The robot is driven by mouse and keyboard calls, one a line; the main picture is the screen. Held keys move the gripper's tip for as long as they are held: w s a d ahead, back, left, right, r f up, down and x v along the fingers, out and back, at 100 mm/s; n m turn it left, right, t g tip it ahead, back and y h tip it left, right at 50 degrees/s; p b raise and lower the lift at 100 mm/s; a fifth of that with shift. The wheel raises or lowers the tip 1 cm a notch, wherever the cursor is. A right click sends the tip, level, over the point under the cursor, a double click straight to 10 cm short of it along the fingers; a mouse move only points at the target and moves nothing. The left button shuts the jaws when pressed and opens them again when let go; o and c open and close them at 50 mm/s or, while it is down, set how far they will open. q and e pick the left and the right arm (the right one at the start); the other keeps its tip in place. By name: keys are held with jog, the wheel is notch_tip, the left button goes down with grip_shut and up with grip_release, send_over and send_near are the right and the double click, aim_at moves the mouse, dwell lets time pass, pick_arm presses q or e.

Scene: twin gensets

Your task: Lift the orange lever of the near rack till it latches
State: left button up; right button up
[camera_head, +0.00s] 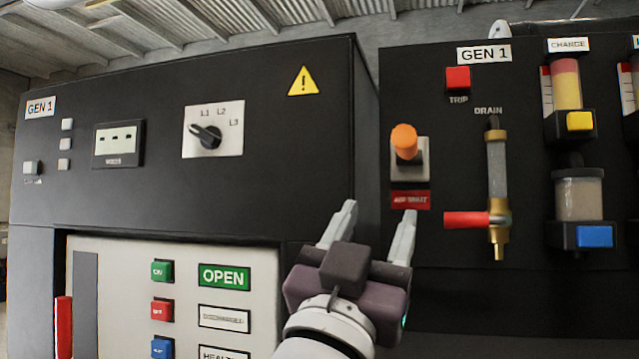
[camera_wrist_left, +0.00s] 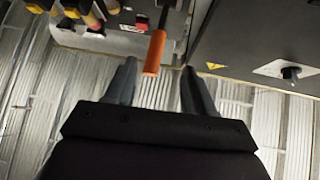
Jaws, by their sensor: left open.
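The orange lever (camera_head: 405,142) sticks out from a pale plate on the dark rack panel at the right, above a red label. It is seen nearly end-on in the head view. In the left wrist view the lever (camera_wrist_left: 156,52) shows as a long orange handle, its free end between the fingertips in the picture. My left gripper (camera_head: 380,212) is open and empty, below and slightly left of the lever in the head view. Its two fingers also show in the left wrist view (camera_wrist_left: 159,68). No contact with the lever is visible. My right gripper is out of view.
A red-handled drain valve (camera_head: 467,219) sits right of the lever. A red trip button (camera_head: 457,79) is above it. Bowls with yellow and blue blocks (camera_head: 580,121) are farther right. The genset cabinet (camera_head: 270,140) with a rotary switch (camera_head: 207,136) stands left, across a narrow gap.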

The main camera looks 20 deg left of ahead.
aim_at(398, 152)
pick_arm(q)
jog(key=shift+m+t+y, duration=0.3)
jog(key=shift+t, duration=0.2)
jog(key=d+r+p, duration=0.1)
jog(key=r, duration=0.1)
jog(key=w+d+r+p, duration=0.1)
jog(key=r+p, duration=0.1)
jog(key=d+r+p, duration=0.1)
jog(key=r, duration=0.1)
jog(key=shift+w, duration=0.35)
jog(key=w+r+p, duration=0.1)
jog(key=w, duration=0.1)
jog(key=w+r+p, duration=0.1)
jog(key=w+p, duration=0.1)
jog(key=w+a+r+p, duration=0.1)
jog(key=w, duration=0.1)
jog(key=shift+r, duration=0.3)
jog(key=shift+d+r, duration=0.15)
jog(key=shift+d, duration=0.2)
jog(key=shift+s+d, duration=0.15)
jog(key=shift+d, duration=0.1)
jog(key=shift+a, duration=0.25)
jog(key=c, duration=0.5)
grip_shut()
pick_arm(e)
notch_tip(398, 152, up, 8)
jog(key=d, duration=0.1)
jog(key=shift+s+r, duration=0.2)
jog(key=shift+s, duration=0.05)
